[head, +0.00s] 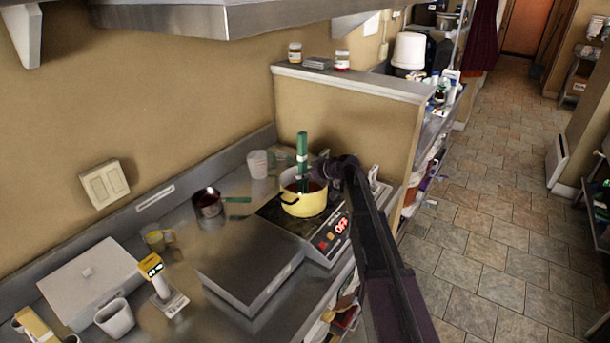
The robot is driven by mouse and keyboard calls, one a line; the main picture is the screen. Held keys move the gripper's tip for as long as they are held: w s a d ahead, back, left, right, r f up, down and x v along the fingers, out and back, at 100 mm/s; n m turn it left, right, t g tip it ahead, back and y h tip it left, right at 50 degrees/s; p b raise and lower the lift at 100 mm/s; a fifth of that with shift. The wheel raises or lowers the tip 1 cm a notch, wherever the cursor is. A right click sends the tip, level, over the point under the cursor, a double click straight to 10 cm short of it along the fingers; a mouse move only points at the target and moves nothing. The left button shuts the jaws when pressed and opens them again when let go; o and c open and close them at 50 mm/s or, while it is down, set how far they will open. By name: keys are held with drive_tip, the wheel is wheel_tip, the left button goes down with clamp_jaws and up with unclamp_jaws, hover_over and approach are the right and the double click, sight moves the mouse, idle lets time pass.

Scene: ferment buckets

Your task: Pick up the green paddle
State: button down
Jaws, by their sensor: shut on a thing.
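The green paddle (302,147) stands nearly upright in a yellow pot (303,204), its upper part rising above the rim. Its lower end is hidden inside the pot, which has dark reddish contents. My gripper (311,178) reaches in from the right over the pot and is shut on the paddle just above the rim. The gripper and the paddle are small here, so the exact finger contact is hard to see.
The pot sits on an induction cooker (333,243) reading OFF. A dark saucepan (208,202) with a green handle and a clear measuring cup (258,164) stand to the left. A partition wall (345,120) rises behind. A metal shelf (200,18) hangs above.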

sight(305, 153)
drive_tip(key=shift+r+p, duration=3.4)
drive_tip(key=shift+r, duration=0.4)
drive_tip(key=shift+r, duration=0.15)
